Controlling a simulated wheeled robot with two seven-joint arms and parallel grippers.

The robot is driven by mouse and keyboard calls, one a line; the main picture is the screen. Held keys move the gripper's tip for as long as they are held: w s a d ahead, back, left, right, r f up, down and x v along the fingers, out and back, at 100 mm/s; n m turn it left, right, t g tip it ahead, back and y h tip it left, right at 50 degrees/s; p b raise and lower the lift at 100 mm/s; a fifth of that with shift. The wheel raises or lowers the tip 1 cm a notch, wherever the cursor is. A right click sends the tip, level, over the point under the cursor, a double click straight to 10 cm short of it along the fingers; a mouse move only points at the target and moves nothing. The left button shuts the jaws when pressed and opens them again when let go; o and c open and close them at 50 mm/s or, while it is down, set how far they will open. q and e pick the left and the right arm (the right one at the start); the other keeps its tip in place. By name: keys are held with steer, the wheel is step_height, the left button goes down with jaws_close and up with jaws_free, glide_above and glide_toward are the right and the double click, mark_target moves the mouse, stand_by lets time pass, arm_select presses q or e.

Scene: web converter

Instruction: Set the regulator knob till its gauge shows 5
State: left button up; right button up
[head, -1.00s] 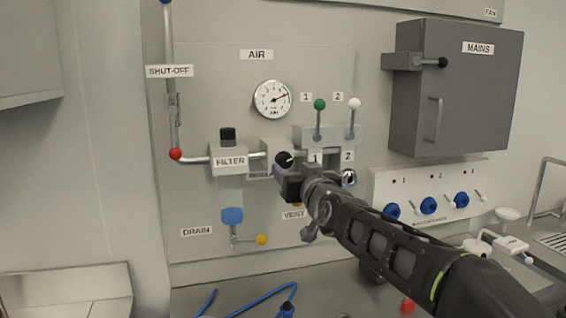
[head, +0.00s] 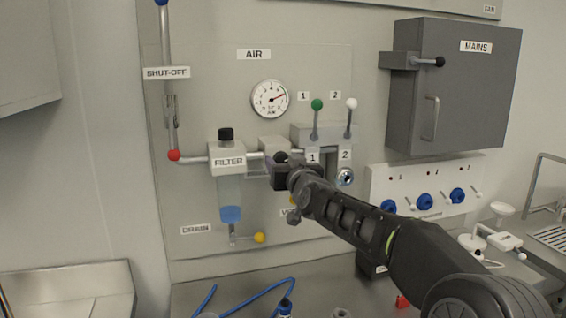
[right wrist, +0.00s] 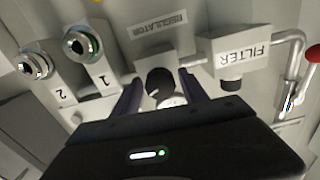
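The black regulator knob (right wrist: 160,82) shows in the right wrist view below the REGULATOR label (right wrist: 158,27). My right gripper (right wrist: 162,92) is open, with one purple-grey finger on each side of the knob and small gaps visible. Whether a finger touches it I cannot tell. In the head view my right gripper (head: 276,172) covers most of the knob and the regulator's lower part. My left gripper is out of view.
The filter (head: 227,162) is left of the regulator. Green (head: 317,105) and white (head: 351,104) valve levers stand close on the right, above two outlets. A grey MAINS box (head: 455,90) is farther right. A blue hose (head: 262,295) lies on the bench below.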

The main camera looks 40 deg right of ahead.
jaws_close()
stand_by(0.3)
steer(key=shift+n+p, duration=0.3)
steer(key=shift+n, duration=0.1)
steer(key=shift+r+n+p, duration=0.1)
steer(key=shift+n+p, duration=0.25)
steer(key=shift+n, duration=0.55)
steer(key=shift+n+p, duration=0.55)
steer(key=shift+n, duration=1.35)
steer(key=shift+o, duration=1.2)
jaws_free()
